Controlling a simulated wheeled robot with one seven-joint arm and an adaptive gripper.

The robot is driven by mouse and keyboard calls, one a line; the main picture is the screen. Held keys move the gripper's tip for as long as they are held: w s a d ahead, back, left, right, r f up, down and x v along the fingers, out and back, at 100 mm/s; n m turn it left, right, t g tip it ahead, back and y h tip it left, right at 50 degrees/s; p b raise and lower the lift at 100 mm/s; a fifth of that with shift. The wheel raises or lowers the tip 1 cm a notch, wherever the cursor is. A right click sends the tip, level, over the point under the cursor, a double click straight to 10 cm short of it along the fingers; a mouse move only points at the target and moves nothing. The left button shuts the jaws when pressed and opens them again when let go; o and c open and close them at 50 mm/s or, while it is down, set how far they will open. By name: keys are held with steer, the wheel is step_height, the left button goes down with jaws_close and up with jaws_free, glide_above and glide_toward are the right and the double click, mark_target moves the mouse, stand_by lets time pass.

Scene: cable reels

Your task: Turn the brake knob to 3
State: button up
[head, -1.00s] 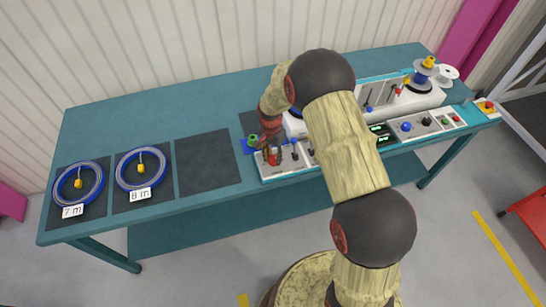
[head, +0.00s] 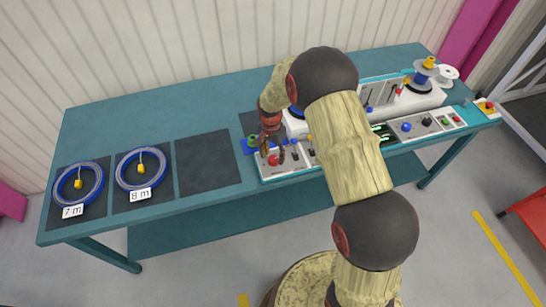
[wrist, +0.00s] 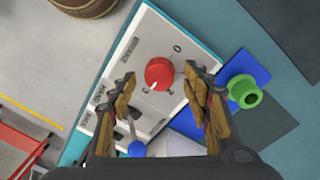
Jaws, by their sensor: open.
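The red brake knob (wrist: 159,73) sits on a white panel (wrist: 196,48) with printed marks around it. A 0 shows at its upper right in the wrist view, and the knob's white pointer faces down-left toward a mark I cannot read surely. In the head view the knob (head: 272,160) is at the near left of the panel. My gripper (head: 273,150) is open above the knob, with its fingers apart on either side of it in the wrist view. Nothing is held.
A blue-balled lever (wrist: 137,149) stands beside the knob, close to the left finger. A green spool-shaped piece (wrist: 244,91) sits on a blue plate (wrist: 249,65) to the right. Cable coils (head: 78,184) lie at the bench's left. My arm hides the panel's middle.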

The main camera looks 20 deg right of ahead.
mark_target(272, 158)
step_height(272, 158, up, 10)
steer(key=shift+w+a+r, duration=0.15)
steer(key=shift+r, duration=0.1)
stand_by(0.5)
steer(key=s+r+n+t+b, duration=0.2)
steer(key=s+r+n, duration=0.3)
steer(key=s+r, duration=0.6)
steer(key=s+r+n+t+b, duration=0.1)
steer(key=s+r+n+t, duration=0.3)
steer(key=s+r, duration=0.8)
steer(key=s+n, duration=0.1)
steer(key=s, duration=0.6)
steer(key=shift+s+d+b, duration=0.2)
steer(key=shift+s+b, duration=0.15)
steer(key=shift+s, duration=0.05)
